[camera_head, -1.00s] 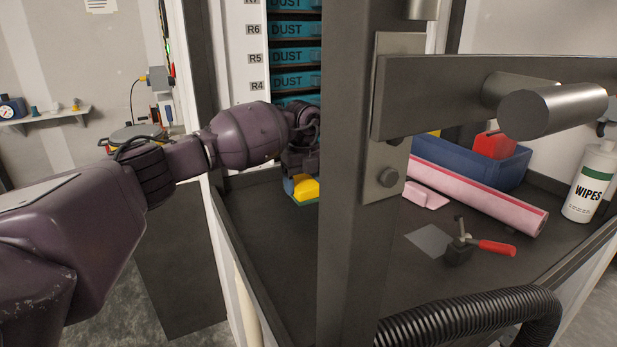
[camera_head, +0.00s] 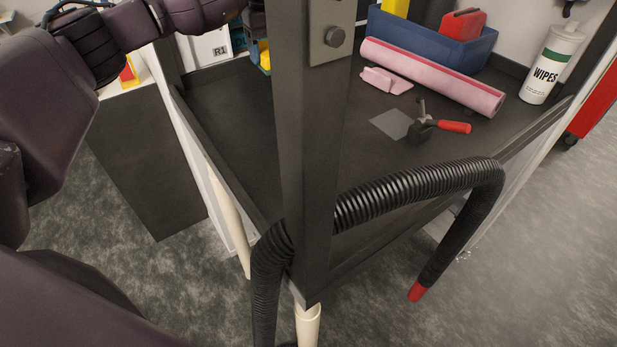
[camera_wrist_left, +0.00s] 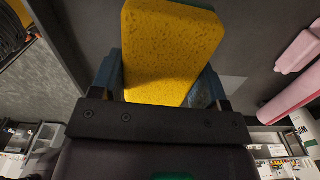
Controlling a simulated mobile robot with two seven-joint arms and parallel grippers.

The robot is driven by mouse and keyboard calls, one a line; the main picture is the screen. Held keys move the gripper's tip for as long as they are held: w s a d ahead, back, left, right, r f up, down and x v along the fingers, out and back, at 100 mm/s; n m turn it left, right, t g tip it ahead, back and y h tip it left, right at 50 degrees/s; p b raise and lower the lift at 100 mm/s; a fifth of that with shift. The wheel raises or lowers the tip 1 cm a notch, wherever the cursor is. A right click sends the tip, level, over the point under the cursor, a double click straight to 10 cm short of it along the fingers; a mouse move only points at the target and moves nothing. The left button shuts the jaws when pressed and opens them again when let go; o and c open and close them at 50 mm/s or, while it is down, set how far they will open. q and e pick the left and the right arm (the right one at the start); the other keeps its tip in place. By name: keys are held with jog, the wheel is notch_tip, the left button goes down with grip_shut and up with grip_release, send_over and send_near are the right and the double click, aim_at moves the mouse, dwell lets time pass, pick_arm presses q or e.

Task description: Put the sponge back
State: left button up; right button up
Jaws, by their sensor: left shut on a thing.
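The yellow sponge (camera_wrist_left: 168,52) fills the upper middle of the left wrist view, between the two blue fingers of my left gripper (camera_wrist_left: 160,85), which is shut on it. In the head view, a small yellow and green part of the sponge (camera_head: 264,59) shows at the top, left of the dark post. My left gripper (camera_head: 257,40) is there too, partly cut off by the picture's top edge and partly behind the post. Whether the sponge touches the bench cannot be told. My right gripper is not in view.
The dark post (camera_head: 312,150) stands in front of the bench top (camera_head: 225,115). A black hose (camera_head: 420,190) loops at the front. The left bench area is clear.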

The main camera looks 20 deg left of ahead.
pick_arm(q)
jog(key=s+d+r+m+p, duration=0.1)
jog(key=s+d+r+m, duration=0.1)
jog(key=s+d+r, duration=0.35)
jog(key=s+d+r+n+p, duration=0.1)
jog(key=s+d+r+p, duration=0.1)
jog(key=s+d, duration=1.4)
jog(key=f, duration=0.5)
jog(key=s+a+f+n, duration=0.1)
jog(key=f, duration=0.4)
jog(key=s+a+f+n+p, duration=0.1)
jog(key=f, duration=0.4)
jog(key=shift+f, duration=2.5)
jog(key=shift+w+f, duration=0.1)
jog(key=shift+f, duration=0.2)
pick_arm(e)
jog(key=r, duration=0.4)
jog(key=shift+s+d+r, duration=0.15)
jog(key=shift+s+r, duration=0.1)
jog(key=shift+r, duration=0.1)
